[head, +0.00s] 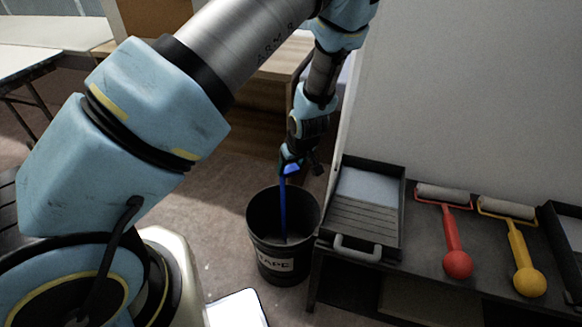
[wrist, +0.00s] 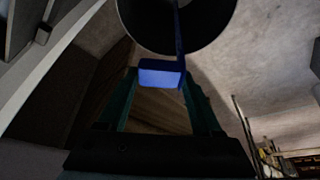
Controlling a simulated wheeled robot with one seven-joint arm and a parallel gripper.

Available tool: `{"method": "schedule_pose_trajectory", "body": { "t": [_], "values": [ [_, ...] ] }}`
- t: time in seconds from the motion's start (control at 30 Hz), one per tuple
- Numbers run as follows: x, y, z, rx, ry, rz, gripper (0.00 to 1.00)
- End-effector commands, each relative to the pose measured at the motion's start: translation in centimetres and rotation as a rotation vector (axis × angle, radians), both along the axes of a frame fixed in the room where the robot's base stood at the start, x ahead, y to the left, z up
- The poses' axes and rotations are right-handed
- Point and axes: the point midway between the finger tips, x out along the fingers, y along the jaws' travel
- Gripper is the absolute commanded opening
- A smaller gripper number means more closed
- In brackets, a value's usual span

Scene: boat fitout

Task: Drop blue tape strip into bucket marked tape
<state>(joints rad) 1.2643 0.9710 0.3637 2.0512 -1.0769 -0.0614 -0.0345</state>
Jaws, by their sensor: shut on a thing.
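The blue tape strip (head: 283,205) hangs down from my gripper (head: 290,168) in the head view. Its lower part appears inside or over the mouth of the black bucket (head: 283,265), whose label reads "TAPE" in part. My gripper is shut on the strip's top end, above the bucket rim. In the wrist view, my gripper (wrist: 162,80) has the strip's blue end (wrist: 161,73) between its fingertips, and a thin blue length runs up over the dark bucket (wrist: 150,30). I cannot tell whether the strip touches the bucket.
A bench right of the bucket holds a paint tray (head: 362,222), a red-handled roller (head: 455,245) and a yellow-handled roller (head: 521,255). A pale panel (head: 465,90) rises behind them. A white flat object (head: 237,308) is on the floor at the front. Floor left of the bucket is clear.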

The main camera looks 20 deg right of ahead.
Motion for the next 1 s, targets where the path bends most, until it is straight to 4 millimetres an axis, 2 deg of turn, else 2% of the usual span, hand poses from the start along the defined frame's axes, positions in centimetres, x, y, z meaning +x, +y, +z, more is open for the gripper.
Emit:
{"method": "schedule_pose_trajectory", "body": {
  "t": [0.03, 0.1, 0.4, 0.6, 0.9, 0.93, 1.0],
  "values": [
    [0.0, 0.0, -1.7, 0.000, 0.000, -0.001, 0.14],
    [0.0, 0.0, -2.9, 0.000, 0.000, -0.001, 0.14],
    [0.0, 0.0, -6.5, 0.000, 0.000, -0.001, 0.14],
    [0.0, 0.0, -7.2, 0.000, 0.000, 0.000, 0.14],
    [0.0, 0.0, -7.1, 0.000, 0.000, 0.000, 0.14],
    [0.0, 0.0, -7.1, 0.000, 0.000, 0.000, 0.69],
    [0.0, 0.0, -7.1, 0.000, 0.000, 0.000, 0.76]
  ]
}}
